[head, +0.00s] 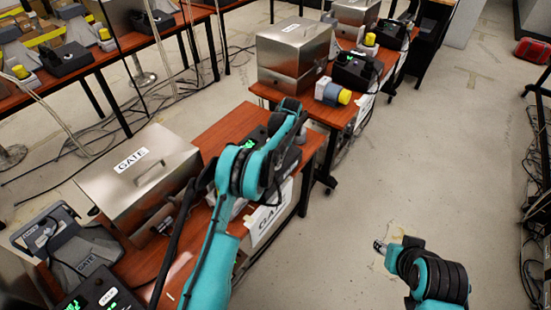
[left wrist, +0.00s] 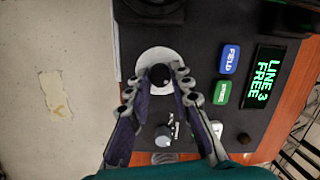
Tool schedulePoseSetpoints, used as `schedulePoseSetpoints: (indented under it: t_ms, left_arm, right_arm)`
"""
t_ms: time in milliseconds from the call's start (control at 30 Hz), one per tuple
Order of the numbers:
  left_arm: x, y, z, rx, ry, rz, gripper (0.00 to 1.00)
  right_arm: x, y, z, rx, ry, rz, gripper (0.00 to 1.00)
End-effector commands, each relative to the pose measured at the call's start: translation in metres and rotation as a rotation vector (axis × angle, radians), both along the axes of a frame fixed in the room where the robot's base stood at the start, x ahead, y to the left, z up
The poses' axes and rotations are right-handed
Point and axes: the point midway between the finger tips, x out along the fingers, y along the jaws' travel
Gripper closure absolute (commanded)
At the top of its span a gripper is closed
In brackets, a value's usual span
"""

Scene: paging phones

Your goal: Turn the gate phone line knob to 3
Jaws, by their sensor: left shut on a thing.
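The line knob (left wrist: 159,74) is a small black knob on a round white dial (left wrist: 150,57), set in a dark phone panel (left wrist: 210,30). My left gripper (left wrist: 158,81) has its two fingers closed on either side of this knob. The panel's display (left wrist: 264,78) reads LINE 3 FREE in green. In the head view the phone (head: 292,158) is partly covered by my left arm, which hides the knob and the left fingertips. My right gripper (head: 380,247) is over the open floor, away from the table; its jaws are too small to read.
A blue FIELD button (left wrist: 229,59), a green button (left wrist: 222,93) and a grey knob (left wrist: 163,135) sit near the line knob. A metal GATE box (head: 140,175) stands on the same wooden table (head: 232,122).

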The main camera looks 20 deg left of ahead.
Motion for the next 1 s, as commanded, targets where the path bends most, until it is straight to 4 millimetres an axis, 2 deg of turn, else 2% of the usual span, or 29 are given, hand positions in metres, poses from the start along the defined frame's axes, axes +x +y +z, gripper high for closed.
schedulePoseSetpoints:
  t_ms: [400, 900, 933, 1000]
  left_arm:
    - [0.0, -0.0008, -0.0001, 0.009, 0.023, -0.163, 1.0]
    - [-0.0001, -0.0008, -0.0001, 0.009, 0.026, -0.179, 1.0]
    - [-0.0001, -0.0008, -0.0001, 0.009, 0.026, -0.179, 0.74]
    - [-0.0001, -0.0008, -0.0001, 0.009, 0.026, -0.179, 0.58]
  right_arm:
    - [0.0, 0.0, 0.001, 0.0, 0.0, 0.0, 0.6]
    - [0.0, 0.0, 0.0011, 0.0, 0.0, 0.0, 0.6]
    - [0.0, 0.0, 0.001, 0.0, 0.0, 0.0, 0.6]
    - [0.0, 0.0, 0.001, 0.0, 0.0, 0.0, 0.6]
